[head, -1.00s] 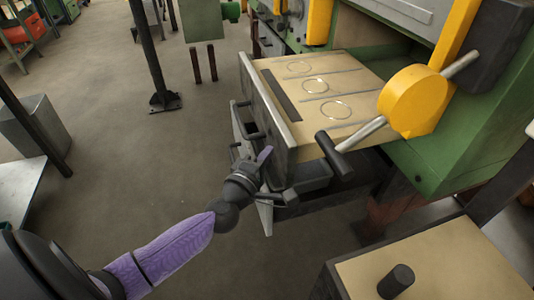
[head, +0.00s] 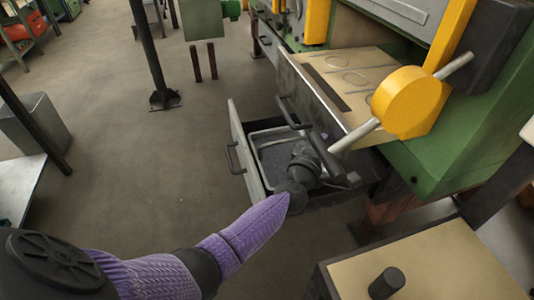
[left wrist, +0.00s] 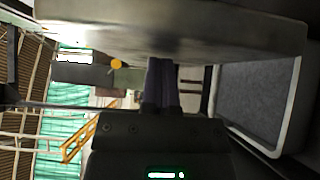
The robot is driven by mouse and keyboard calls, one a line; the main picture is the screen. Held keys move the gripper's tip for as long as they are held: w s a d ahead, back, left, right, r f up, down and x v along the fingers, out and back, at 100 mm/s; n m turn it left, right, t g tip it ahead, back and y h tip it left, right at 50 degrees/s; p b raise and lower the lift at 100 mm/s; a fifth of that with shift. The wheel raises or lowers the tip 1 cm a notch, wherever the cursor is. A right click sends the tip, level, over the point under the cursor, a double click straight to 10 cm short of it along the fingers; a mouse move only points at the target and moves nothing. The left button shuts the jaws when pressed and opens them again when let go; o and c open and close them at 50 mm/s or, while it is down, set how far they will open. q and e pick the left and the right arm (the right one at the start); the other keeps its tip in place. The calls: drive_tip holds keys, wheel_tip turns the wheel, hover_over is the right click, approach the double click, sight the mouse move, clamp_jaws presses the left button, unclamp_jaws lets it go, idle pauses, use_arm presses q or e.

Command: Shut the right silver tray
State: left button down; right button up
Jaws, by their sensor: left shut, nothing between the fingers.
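The upper tray, with a silver front panel (head: 300,92) and a tan top marked with rings, sticks partly out of the green furnace. A dark handle bar (head: 293,115) runs along its front. My left gripper (head: 322,150) is at the near end of this front, above the open lower drawer. Its fingers are shut and empty, though the tips are hard to make out behind the handle. In the left wrist view the fingers (left wrist: 161,85) lie together just under a large pale panel, close to it; I cannot tell if they touch. My right gripper is not in view.
The lower drawer (head: 238,150) stands open with a grey bin inside, below my left gripper. A yellow round hub (head: 408,102) with a metal lever juts out near the upper tray. A tan-topped stand (head: 430,265) is at the lower right.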

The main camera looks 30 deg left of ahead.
use_arm(q)
drive_tip(key=w+d+b, duration=0.1)
drive_tip(key=w+d, duration=0.1)
drive_tip(key=w+d+f+b, duration=0.1)
drive_tip(key=w+d, duration=0.1)
drive_tip(key=shift+w+d, duration=0.1)
drive_tip(key=shift+w, duration=0.25)
drive_tip(key=w+d+b, duration=0.2)
drive_tip(key=w+b, duration=0.1)
drive_tip(key=w+d+b, duration=0.3)
drive_tip(key=b, duration=0.1)
drive_tip(key=shift+w+d, duration=0.3)
drive_tip(key=shift+w, duration=0.05)
drive_tip(key=shift+w+d+r+b, duration=0.25)
drive_tip(key=shift+w+d+b, duration=0.2)
drive_tip(key=shift+b, duration=0.25)
drive_tip(key=shift+r, duration=0.35)
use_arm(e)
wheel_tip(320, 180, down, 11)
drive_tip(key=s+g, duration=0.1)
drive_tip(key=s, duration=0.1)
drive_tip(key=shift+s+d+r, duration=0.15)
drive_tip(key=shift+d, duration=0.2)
use_arm(q)
drive_tip(key=shift+r, duration=0.1)
